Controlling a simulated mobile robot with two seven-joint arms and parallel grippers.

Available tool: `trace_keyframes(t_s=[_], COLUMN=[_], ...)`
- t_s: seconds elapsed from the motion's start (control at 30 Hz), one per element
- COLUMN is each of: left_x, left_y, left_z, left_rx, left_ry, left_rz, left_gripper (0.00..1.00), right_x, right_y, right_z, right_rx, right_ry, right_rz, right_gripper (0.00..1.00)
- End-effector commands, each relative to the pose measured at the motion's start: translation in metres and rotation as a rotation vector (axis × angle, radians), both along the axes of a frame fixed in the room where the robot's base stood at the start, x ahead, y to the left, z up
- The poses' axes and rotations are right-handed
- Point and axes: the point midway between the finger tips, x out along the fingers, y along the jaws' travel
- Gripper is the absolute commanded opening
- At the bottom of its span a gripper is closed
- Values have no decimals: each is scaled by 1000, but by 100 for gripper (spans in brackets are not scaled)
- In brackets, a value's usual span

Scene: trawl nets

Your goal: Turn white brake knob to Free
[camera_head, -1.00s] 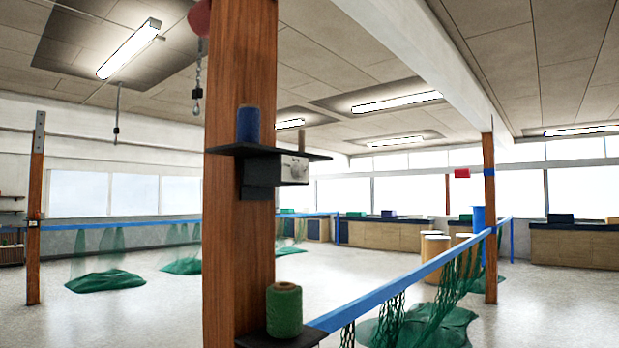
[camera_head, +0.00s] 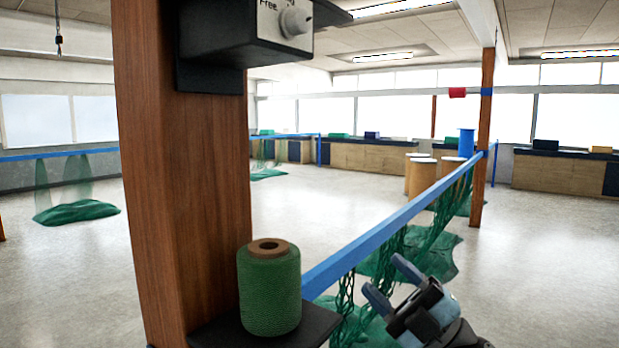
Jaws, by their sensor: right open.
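The white brake knob (camera_head: 295,21) sits on the front of a pale plate in a black box (camera_head: 215,42) fixed to the wooden post (camera_head: 185,190). The word "Free" shows on the plate to the left of the knob, and the top of the plate is cut off by the picture edge. My right gripper (camera_head: 391,284) is open and empty at the lower right, well below and to the right of the knob, beside the blue rail. My left gripper is not in view.
A green twine spool (camera_head: 269,288) stands on a black lower shelf (camera_head: 318,322) on the post. A blue rail (camera_head: 385,232) with hanging green net (camera_head: 428,238) runs back to another wooden post (camera_head: 483,140). Open floor lies left and behind.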

Motion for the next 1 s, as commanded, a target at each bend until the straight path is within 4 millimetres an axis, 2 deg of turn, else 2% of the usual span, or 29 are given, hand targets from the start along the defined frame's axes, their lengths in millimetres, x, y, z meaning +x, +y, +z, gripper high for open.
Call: trace_keyframes(t_s=[0.03,0.1,0.2,0.4,0.57,0.8,0.9,1.0], left_x=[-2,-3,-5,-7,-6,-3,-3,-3], left_y=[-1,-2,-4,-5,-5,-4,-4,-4], left_z=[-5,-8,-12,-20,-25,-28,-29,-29], left_rx=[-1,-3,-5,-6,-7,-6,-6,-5], left_ry=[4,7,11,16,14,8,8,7], left_rz=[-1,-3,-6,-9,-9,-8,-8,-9], left_gripper=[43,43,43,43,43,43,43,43], right_x=[-6,-16,-32,-61,-81,-109,-118,-123], right_y=[7,17,29,44,42,23,15,10], right_z=[31,65,108,178,231,304,324,336], right_rx=[-67,-164,-315,-643,-903,-1182,-1235,-1263], right_ry=[-110,-240,-412,-698,-864,-979,-990,-993], right_rz=[20,43,53,-9,-153,-452,-547,-603], right_gripper=[55,55,55,55,55,55,55,55])
